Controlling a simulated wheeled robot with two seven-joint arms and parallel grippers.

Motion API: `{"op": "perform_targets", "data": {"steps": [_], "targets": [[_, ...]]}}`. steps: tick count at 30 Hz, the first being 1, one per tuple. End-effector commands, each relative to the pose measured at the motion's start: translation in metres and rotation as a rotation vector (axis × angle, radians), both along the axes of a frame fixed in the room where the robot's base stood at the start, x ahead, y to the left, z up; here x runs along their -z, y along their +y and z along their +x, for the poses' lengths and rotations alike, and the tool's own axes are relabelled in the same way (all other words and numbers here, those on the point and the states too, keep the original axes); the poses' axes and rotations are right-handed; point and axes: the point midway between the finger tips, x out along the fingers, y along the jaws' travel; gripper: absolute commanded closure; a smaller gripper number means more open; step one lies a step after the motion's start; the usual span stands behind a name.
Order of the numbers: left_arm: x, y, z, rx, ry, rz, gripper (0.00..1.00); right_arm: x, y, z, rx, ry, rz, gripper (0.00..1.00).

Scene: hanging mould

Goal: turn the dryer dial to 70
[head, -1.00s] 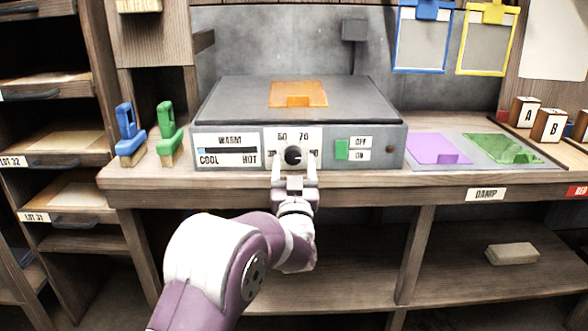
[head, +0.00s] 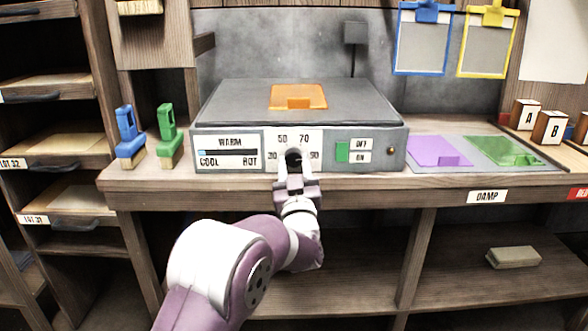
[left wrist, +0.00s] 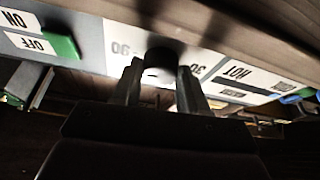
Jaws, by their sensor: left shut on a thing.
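The dryer (head: 230,110) is a grey box on the bench with a flat top. Its black round dial (head: 293,156) is at the front centre, on a white plate where 50 and 70 show above and 30 and 90 at the sides, partly covered. My left gripper (head: 294,168) reaches up from below and is shut on the dial. In the left wrist view, the dial (left wrist: 161,58) sits between the two fingers, and the labels appear upside down. I cannot tell which number the dial points to. My right gripper is not in view.
Left of the dial is a WARM gauge (head: 229,151); right is a green switch (head: 342,152) by OFF and ON labels. An orange sheet (head: 298,92) lies on the dryer. Blue (head: 129,135) and green (head: 167,133) brushes stand left; purple (head: 430,150) and green (head: 505,150) pieces lie right.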

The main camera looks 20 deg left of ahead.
Motion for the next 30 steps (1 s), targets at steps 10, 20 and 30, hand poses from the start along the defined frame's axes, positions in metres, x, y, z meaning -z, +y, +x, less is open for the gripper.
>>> {"op": "perform_targets", "data": {"steps": [10,20,30], "targets": [[0.0012,-0.0035,0.0008,0.002,-0.084,-0.295,0.88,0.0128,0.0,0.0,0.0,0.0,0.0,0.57],[-0.0014,-0.006,0.0016,0.002,-0.165,-0.583,0.88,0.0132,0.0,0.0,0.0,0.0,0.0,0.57],[-0.0031,-0.0069,0.002,0.001,-0.225,-0.793,0.88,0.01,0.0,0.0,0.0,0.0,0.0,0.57]]}}
